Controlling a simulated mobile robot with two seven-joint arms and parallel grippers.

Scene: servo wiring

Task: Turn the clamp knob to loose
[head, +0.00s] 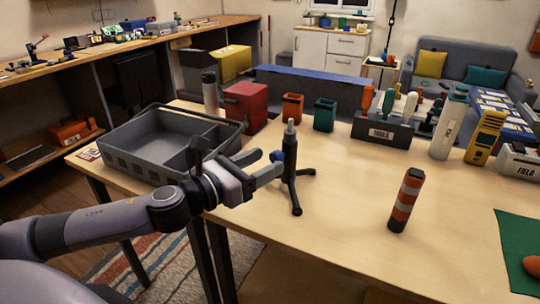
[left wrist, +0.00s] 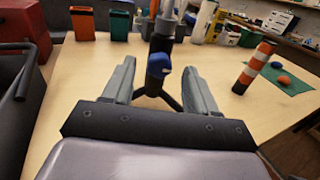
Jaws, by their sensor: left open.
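A small black tripod stand (head: 291,172) stands upright on the table, with a light grey tip at its top. Its blue clamp knob (head: 277,156) sticks out from the post toward my left gripper. My left gripper (head: 272,166) is open, with its fingers pointing at the stand. In the left wrist view, the blue knob (left wrist: 160,72) appears between the two open fingers (left wrist: 160,82), with space on both sides. I cannot tell whether the knob is loose or tight. My right gripper does not show.
A grey divided tray (head: 140,167) lies left of the stand. An orange-striped cylinder (head: 405,200) stands to the right. A red box (head: 246,104), an orange cup (head: 292,107), a green cup (head: 325,114) and a tool holder (head: 381,131) stand behind. The table's middle is clear.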

